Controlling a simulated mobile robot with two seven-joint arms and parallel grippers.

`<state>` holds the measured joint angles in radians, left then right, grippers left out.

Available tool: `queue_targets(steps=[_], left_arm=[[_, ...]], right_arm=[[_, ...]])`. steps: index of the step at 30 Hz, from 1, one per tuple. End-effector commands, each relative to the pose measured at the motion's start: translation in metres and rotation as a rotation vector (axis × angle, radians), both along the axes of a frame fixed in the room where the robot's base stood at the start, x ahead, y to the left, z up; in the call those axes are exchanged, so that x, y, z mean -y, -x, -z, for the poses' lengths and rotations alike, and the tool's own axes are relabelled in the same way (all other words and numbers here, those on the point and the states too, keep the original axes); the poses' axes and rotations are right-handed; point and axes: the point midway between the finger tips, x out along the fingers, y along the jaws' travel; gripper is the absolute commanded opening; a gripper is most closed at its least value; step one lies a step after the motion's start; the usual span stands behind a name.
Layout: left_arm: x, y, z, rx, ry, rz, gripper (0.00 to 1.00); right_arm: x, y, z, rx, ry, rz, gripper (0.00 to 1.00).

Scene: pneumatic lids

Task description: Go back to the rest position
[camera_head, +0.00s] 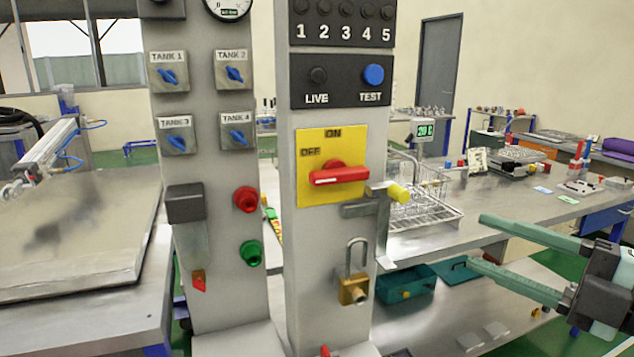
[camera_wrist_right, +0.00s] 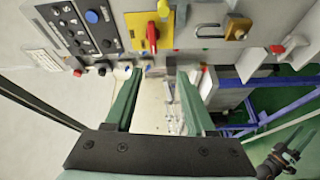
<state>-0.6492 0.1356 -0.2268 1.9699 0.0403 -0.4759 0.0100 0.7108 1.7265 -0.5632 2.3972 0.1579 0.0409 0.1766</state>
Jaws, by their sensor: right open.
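My right gripper (camera_head: 476,240) is at the right side of the head view, its two green fingers pointing left and spread apart. It is open with nothing between the fingers, to the right of the grey switch column (camera_head: 307,240) and apart from it. In the right wrist view the same open fingers (camera_wrist_right: 157,78) reach up toward the column. I do not see my left gripper in the head view.
The column carries a red handle (camera_head: 340,175) on a yellow plate, lying level, a yellow-tipped lever (camera_head: 398,193) and a brass padlock (camera_head: 353,291). A second column with blue tank valves (camera_head: 235,74) stands left. Behind are a wire rack (camera_head: 425,212) and benches.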

Motion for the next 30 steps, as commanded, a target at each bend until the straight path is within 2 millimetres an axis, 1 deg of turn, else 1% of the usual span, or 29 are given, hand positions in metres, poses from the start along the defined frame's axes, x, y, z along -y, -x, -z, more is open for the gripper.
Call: queue_targets(steps=[1,5,8,11,12,14,15,17,18,20,21,23,24,26,27,29,30], left_arm=[[-0.003,-0.002,-0.006,0.005,-0.004,-0.005,0.5],[-0.007,-0.003,-0.015,0.01,-0.01,-0.01,0.5],[-0.007,-0.002,-0.021,0.011,-0.01,-0.011,0.5],[-0.008,0.0,-0.026,0.007,-0.011,-0.012,0.5],[-0.009,0.001,-0.029,0.005,-0.012,-0.013,0.5],[-0.01,0.003,-0.032,0.004,-0.013,-0.015,0.5],[-0.01,0.004,-0.035,0.003,-0.013,-0.016,0.5],[-0.011,0.005,-0.039,0.002,-0.015,-0.018,0.5],[-0.012,0.006,-0.041,0.001,-0.015,-0.019,0.5],[-0.013,0.008,-0.045,0.002,-0.015,-0.021,0.5],[-0.014,0.008,-0.047,0.001,-0.016,-0.023,0.5],[-0.016,0.009,-0.05,-0.001,-0.019,-0.027,0.5],[-0.017,0.01,-0.052,-0.002,-0.021,-0.029,0.5],[-0.02,0.01,-0.055,-0.004,-0.024,-0.033,0.5],[-0.021,0.01,-0.057,-0.004,-0.026,-0.035,0.5],[-0.022,0.01,-0.06,-0.003,-0.027,-0.037,0.5],[-0.022,0.01,-0.063,0.0,-0.027,-0.038,0.5]], right_arm=[[-0.004,-0.009,0.006,-0.034,-0.043,-0.008,0.55],[-0.012,-0.03,0.032,-0.121,-0.16,-0.004,0.55],[-0.016,-0.046,0.06,-0.207,-0.269,0.022,0.55],[-0.017,-0.059,0.095,-0.306,-0.382,0.07,0.55],[-0.017,-0.062,0.111,-0.348,-0.426,0.095,0.55],[-0.017,-0.066,0.136,-0.413,-0.491,0.14,0.55],[-0.017,-0.066,0.155,-0.459,-0.535,0.172,0.55],[-0.016,-0.065,0.184,-0.53,-0.598,0.228,0.55],[-0.015,-0.062,0.205,-0.581,-0.638,0.27,0.55],[-0.014,-0.054,0.237,-0.658,-0.696,0.336,0.55],[-0.014,-0.046,0.259,-0.712,-0.733,0.385,0.55],[-0.014,-0.031,0.293,-0.795,-0.785,0.463,0.55],[-0.014,-0.019,0.315,-0.85,-0.817,0.517,0.55],[-0.015,0.004,0.348,-0.936,-0.858,0.601,0.55],[-0.017,0.021,0.368,-0.991,-0.884,0.657,0.55],[-0.02,0.047,0.396,-1.069,-0.917,0.737,0.55],[-0.021,0.064,0.411,-1.114,-0.933,0.786,0.55]])
